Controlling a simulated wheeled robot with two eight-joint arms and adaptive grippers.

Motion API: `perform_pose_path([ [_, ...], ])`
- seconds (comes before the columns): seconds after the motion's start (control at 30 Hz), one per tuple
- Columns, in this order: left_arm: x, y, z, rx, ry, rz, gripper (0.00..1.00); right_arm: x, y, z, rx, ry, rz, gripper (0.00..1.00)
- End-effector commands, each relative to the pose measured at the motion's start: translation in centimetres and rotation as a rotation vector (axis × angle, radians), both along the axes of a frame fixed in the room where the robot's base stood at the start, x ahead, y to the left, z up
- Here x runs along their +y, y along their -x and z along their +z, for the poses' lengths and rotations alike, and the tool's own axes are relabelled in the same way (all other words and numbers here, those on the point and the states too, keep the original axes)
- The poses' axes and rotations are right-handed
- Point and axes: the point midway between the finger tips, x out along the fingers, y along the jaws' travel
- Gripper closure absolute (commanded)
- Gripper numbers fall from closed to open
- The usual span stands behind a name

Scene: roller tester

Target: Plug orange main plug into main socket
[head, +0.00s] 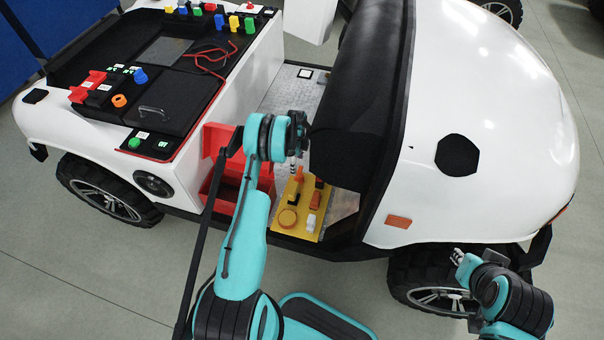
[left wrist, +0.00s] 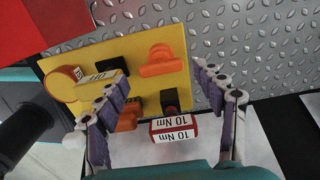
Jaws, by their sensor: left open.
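A yellow board (head: 305,229) lies on the metal floor of the open cab and holds orange parts; it also shows in the left wrist view (left wrist: 105,52). These include an orange handle-shaped piece (left wrist: 162,62), a round orange piece (left wrist: 58,84) and a smaller orange piece (left wrist: 129,118) partly behind a finger. I cannot tell which is the main plug, and I cannot identify the main socket. My left gripper (head: 294,168) is over the board, open and empty, fingers spread (left wrist: 165,95). My right gripper (head: 457,257) is by the right wheel; its opening is unclear.
A "10 Nm" labelled red block (left wrist: 173,129) and a yellow "10 Nm" block (left wrist: 100,85) are near the fingers. A red bin (head: 216,137) stands left of the board. The dark seat (head: 360,90) is close on the right. A control panel (head: 150,88) is at upper left.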

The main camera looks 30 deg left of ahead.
Motion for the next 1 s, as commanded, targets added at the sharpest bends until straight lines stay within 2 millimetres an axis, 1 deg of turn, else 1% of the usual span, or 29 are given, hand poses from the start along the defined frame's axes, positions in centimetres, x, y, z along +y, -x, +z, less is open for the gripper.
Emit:
perform_pose_path([
  [0.03, 0.0, 0.0, -0.9, 0.000, 0.000, -0.001, 0.31, 0.0, 0.0, -0.4, 0.000, 0.000, 0.000, 0.79],
  [0.1, -0.1, 0.0, -1.6, 0.000, 0.000, 0.000, 0.31, 0.0, 0.0, -0.7, 0.000, 0.000, 0.000, 0.79],
  [0.27, -0.4, -0.1, -3.0, 0.000, 0.000, 0.000, 0.31, 0.0, 0.0, -1.5, 0.000, 0.000, 0.000, 0.79],
  [0.4, -1.1, -0.2, -5.3, -0.001, 0.000, -0.002, 0.31, 0.0, 0.0, -3.0, 0.000, 0.000, 0.000, 0.79],
  [0.5, -1.0, -0.2, -6.6, -0.001, 0.000, 0.000, 0.31, 0.0, 0.0, -3.5, 0.000, 0.000, 0.000, 0.79],
  [0.6, -1.0, -0.2, -7.0, -0.001, 0.000, 0.000, 0.31, 0.0, 0.0, -3.6, 0.000, 0.000, 0.000, 0.79],
  [0.77, -1.0, -0.2, -6.8, -0.001, 0.000, 0.001, 0.31, 0.0, 0.0, -3.5, 0.000, 0.000, 0.000, 0.79],
  [0.87, -1.0, -0.2, -6.8, -0.001, 0.000, 0.001, 0.55, 0.0, 0.0, -3.5, 0.000, 0.000, 0.000, 0.79],
  [0.9, -1.0, -0.2, -6.8, -0.001, 0.000, 0.001, 0.65, 0.0, 0.0, -3.5, 0.000, 0.000, 0.000, 0.79],
  [0.93, -1.0, -0.2, -6.8, -0.001, 0.000, 0.001, 0.73, 0.0, 0.0, -3.5, 0.000, 0.000, 0.000, 0.79],
  [1.0, -1.0, -0.2, -6.8, -0.001, 0.000, 0.001, 0.74, 0.0, 0.0, -3.5, 0.000, 0.000, 0.000, 0.79],
])
